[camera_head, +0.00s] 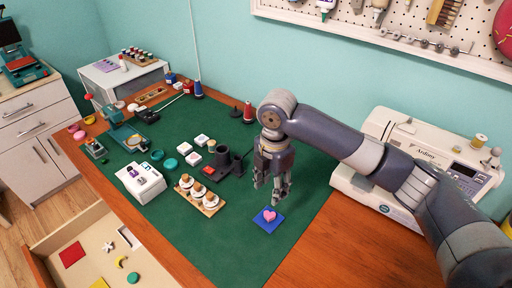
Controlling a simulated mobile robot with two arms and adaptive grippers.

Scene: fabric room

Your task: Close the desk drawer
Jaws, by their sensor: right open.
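The desk drawer (63,238) stands pulled out at the lower left of the desk, running off the bottom edge of the view. Inside it lie a red square, a white star-like piece, a yellow curved piece, a green round piece and a yellow square. My right gripper (271,195) points down over the green mat, open and empty, just above a blue square with a pink heart (269,216). It is well to the right of the drawer and apart from it. My left gripper is not in view. The drawer's front is mostly cut off.
A white sewing machine (385,165) stands at the right. A drawer cabinet (38,130) stands far left. The mat's front part is clear.

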